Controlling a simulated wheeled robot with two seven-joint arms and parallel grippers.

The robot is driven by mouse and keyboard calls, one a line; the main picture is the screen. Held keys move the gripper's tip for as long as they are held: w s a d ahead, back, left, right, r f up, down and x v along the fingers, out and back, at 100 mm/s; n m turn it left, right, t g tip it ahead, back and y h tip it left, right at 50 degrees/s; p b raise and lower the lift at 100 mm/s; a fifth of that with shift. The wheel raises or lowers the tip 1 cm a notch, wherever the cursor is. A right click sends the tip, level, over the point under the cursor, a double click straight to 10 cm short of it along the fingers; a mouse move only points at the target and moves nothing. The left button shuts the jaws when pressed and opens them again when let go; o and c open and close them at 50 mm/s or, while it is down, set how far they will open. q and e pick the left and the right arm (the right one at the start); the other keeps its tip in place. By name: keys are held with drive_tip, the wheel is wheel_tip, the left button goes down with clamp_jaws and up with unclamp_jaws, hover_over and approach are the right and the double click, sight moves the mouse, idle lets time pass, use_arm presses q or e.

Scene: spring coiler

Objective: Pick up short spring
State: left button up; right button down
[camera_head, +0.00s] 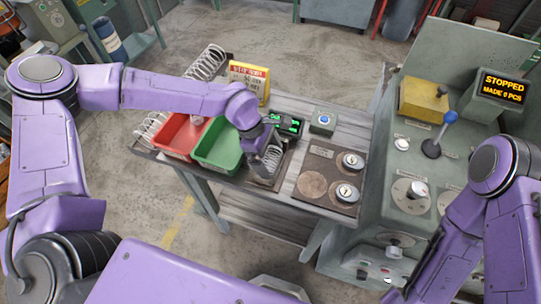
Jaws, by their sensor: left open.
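A short coiled metal spring (271,160) stands on the bench just right of the green tray, over a dark plate. My left gripper (266,146) is open at the spring's top, partly hidden by my own wrist. I cannot tell whether its fingers touch the coils. A longer spring (207,63) lies at the back left of the bench, and another spring (150,128) shows left of the red tray. My right arm comes in at the right edge, and its gripper is not in view.
A red tray (163,144) and a green tray (207,161) sit beside the spring. A yellow sign (249,79), a green-lit display (288,124) and a blue-button box (322,122) stand behind. Round gauges (347,192) lie right. The coiler's screen (502,87) reads STOPPED, MADE 0 PCS.

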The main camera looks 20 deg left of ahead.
use_arm(q)
drive_tip(key=shift+s+d+f, duration=0.1)
drive_tip(key=shift+d+f, duration=0.05)
drive_tip(key=shift+f, duration=0.4)
drive_tip(key=c, duration=0.9)
drive_tip(key=shift+r, duration=0.15)
